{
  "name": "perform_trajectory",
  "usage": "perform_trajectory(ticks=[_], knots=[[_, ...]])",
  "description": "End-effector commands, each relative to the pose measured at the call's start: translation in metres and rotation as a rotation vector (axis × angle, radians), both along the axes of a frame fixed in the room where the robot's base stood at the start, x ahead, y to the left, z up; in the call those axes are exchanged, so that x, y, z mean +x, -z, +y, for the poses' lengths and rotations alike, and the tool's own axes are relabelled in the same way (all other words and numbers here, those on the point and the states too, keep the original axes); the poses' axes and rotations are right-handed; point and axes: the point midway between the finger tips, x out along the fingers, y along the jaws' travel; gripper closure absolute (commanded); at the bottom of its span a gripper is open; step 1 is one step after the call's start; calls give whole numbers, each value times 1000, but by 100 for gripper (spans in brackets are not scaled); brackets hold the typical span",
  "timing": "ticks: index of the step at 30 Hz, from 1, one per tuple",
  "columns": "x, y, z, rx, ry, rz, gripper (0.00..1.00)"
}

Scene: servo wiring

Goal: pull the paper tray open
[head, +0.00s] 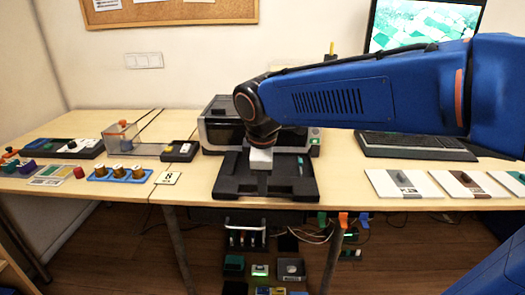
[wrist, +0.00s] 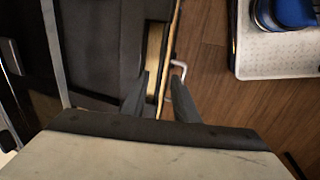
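The printer (head: 217,130) stands on the desk, partly hidden behind my arm. A wide black tray (head: 230,182) extends from its front to near the desk's front edge; I take it as the paper tray. My gripper (head: 262,188) points down over the tray's front middle in the head view. In the wrist view, my gripper (wrist: 158,92) has its two dark fingers apart, with a strip of desk edge showing between them. The black tray surface (wrist: 100,40) lies left of the fingers. I see nothing gripped; whether a finger touches the tray, I cannot tell.
A pale bent bar (wrist: 178,68) shows just beyond the right finger. The keyboard (head: 415,145) and sample cards (head: 400,184) lie to the right. A blue block with knobs (head: 120,174) lies left. A rack (head: 245,235) stands below the desk.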

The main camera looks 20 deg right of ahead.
Motion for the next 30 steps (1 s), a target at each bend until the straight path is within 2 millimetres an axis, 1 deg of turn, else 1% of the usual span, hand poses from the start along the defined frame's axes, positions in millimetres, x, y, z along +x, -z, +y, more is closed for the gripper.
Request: perform_trajectory(ticks=[1,3,12,18,21,24,30], knots=[[-2,-10,1,1,-1,-2,73],[-6,-24,2,1,-1,-2,73],[-21,-82,7,1,-1,-2,73],[-29,-114,10,1,-1,-2,73],[-32,-125,11,2,-1,-2,73],[-34,-131,11,0,0,0,73],[-35,-135,11,0,1,0,73]])
